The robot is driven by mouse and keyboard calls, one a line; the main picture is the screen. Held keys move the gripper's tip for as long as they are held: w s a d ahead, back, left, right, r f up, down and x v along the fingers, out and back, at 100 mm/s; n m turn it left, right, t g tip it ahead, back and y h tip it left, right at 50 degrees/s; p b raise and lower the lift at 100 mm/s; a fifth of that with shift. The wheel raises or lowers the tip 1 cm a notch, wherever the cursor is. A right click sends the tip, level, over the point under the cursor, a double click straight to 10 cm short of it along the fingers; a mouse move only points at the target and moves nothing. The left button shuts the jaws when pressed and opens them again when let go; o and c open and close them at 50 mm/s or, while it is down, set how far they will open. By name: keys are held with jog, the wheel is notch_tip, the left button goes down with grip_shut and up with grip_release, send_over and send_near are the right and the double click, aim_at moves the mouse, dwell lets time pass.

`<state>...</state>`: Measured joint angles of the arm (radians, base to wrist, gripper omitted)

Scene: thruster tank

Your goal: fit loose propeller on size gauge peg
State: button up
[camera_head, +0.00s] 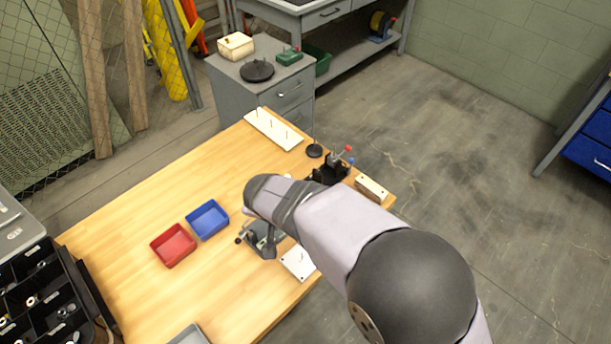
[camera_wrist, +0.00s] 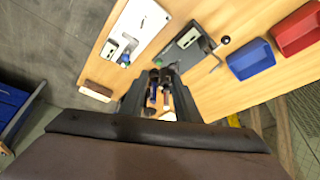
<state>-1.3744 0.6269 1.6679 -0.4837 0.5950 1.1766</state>
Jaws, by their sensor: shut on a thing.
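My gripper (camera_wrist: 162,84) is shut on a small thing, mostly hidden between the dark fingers. In the head view, my arm hides the fingertips. A white plate (camera_head: 298,263) with a thin upright peg lies near the table's front edge. A longer white board (camera_head: 273,129) with several upright pegs lies at the far edge. I cannot tell which one is the size gauge. The wrist view shows a white plate (camera_wrist: 143,20) beyond the fingers, apart from them.
A dark fixture with coloured knobs (camera_head: 330,170) and a pale block (camera_head: 371,188) are at the right. The table's left middle is clear.

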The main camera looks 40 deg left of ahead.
jog(key=d+f+m+t+h, duration=0.1)
jog(key=d+f+m+h, duration=0.3)
jog(key=m, duration=0.7)
jog(key=shift+d+f, duration=0.15)
jog(key=shift+d, duration=0.5)
jog(key=shift+m+h, duration=0.3)
jog(key=shift+m, duration=0.6)
jog(key=shift+c, duration=0.2)
jog(key=shift+f, duration=0.1)
jog(key=shift+f+b, duration=0.85)
jog(key=shift+f, duration=1)
jog(key=shift+f+b, duration=0.2)
jog(key=shift+b, duration=0.65)
jog(key=shift+f+b, duration=2.35)
jog(key=shift+b, duration=0.35)
